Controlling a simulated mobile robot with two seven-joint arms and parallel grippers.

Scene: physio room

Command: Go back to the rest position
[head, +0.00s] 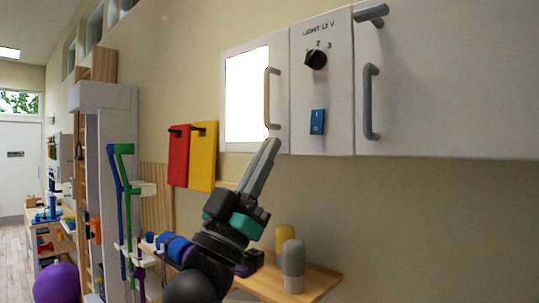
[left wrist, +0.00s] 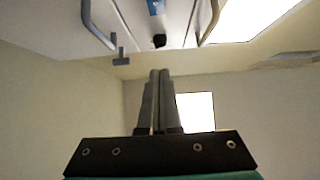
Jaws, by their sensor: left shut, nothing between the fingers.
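My left gripper (head: 269,146) reaches up from the lower middle of the head view. Its fingers are together with nothing between them. The fingertips appear just under the lit white panel (head: 247,95) of the wall cabinet, near the lower end of a door handle (head: 267,98); I cannot tell whether they touch it. In the left wrist view the shut fingers (left wrist: 160,75) point toward the wall, with the cabinet underside and front above. My right gripper is not in view.
The wall cabinet has a dark knob (head: 316,59), a blue switch (head: 317,122) and a grey handle (head: 370,102). Below is a wooden shelf (head: 318,282) with a grey-white rounded object (head: 293,262) and a yellow one (head: 284,236). Red (head: 179,155) and yellow (head: 202,157) panels hang left.

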